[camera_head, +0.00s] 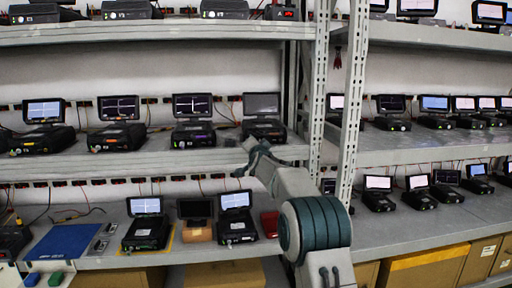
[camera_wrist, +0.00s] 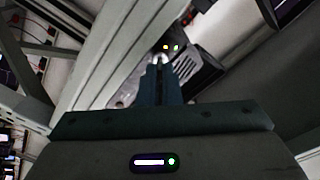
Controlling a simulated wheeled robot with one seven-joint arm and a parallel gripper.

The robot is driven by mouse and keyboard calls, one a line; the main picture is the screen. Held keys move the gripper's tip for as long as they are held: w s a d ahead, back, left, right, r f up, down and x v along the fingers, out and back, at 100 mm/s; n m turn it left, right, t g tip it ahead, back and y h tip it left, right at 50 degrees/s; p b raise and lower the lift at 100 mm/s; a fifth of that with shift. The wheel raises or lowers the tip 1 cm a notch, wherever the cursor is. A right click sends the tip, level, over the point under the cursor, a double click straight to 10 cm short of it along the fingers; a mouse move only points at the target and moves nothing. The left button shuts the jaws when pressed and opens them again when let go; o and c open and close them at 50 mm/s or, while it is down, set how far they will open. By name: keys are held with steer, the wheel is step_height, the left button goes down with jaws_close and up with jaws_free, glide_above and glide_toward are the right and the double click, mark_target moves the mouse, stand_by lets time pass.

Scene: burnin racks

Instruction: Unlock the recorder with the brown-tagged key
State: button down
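My gripper (camera_head: 250,158) is at the front edge of the middle shelf, just below and in front of a black recorder (camera_head: 263,130) with a dark grey screen. In the wrist view my gripper's fingers (camera_wrist: 162,66) are close together, with a small pale metal piece between the tips, likely the key. No brown tag can be made out. Beyond the tips the recorder's front (camera_wrist: 198,70) shows, with a vent and small lit lights. Whether the piece touches the recorder cannot be told.
More recorders line the middle shelf (camera_head: 100,165) to the left. A rack upright (camera_head: 352,110) stands right of my arm. The lower shelf holds a blue mat (camera_head: 62,242), recorders and a red box (camera_head: 270,223). Cardboard boxes (camera_head: 428,268) stand below.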

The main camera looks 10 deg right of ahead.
steer(key=c, duration=1.9)
jaws_free()
steer(key=s+b, duration=0.3)
steer(key=s, duration=1)
steer(key=shift+s+a, duration=0.4)
